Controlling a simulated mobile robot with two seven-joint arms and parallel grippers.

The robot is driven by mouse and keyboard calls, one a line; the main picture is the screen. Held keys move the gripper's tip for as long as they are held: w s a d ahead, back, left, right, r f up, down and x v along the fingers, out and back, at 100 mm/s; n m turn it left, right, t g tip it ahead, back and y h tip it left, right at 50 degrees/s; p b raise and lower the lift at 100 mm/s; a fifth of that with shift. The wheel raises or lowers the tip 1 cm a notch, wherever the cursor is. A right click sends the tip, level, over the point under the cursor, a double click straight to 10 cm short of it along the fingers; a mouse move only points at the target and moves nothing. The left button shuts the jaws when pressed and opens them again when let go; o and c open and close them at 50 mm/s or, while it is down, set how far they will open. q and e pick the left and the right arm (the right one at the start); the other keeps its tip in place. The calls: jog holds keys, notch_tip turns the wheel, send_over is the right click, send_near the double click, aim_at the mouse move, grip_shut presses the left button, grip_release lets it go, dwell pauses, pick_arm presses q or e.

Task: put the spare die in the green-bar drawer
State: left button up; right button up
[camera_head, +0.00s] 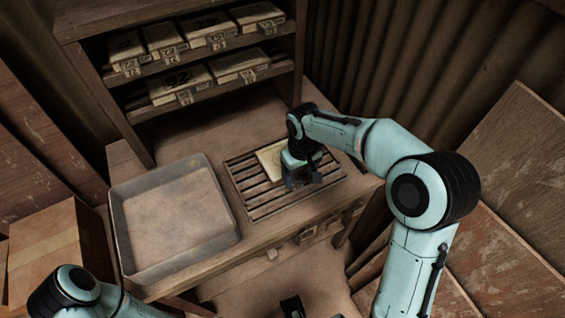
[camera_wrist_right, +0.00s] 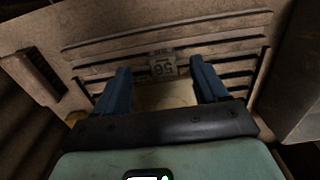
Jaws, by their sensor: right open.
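The spare die appears to be the pale flat block (camera_head: 269,160) on the slatted rack (camera_head: 254,200). My right gripper (camera_head: 303,182) is over the rack at the die's near right side, fingers pointing down. In the right wrist view its two blue fingers (camera_wrist_right: 160,84) are apart, with the pale block (camera_wrist_right: 165,97) and its number tag (camera_wrist_right: 162,65) between or beyond them; I cannot tell if they touch it. Drawer fronts with small handles (camera_head: 306,235) show under the table edge; no green bar can be made out. A dark piece at the bottom edge may be my left gripper (camera_head: 292,307).
A shallow grey metal tray (camera_head: 228,239) lies left of the rack. A wooden shelf (camera_head: 213,98) behind holds several tagged blocks. A cardboard box (camera_head: 45,250) stands at the left, and boards (camera_head: 525,150) lean at the right. Bare tabletop lies behind the tray and rack.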

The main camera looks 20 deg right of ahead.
aim_at(297, 183)
jog(key=f, duration=0.5)
jog(key=shift+w+a+f, duration=0.1)
jog(key=shift+w+f, duration=0.05)
jog(key=shift+w, duration=0.05)
grip_shut()
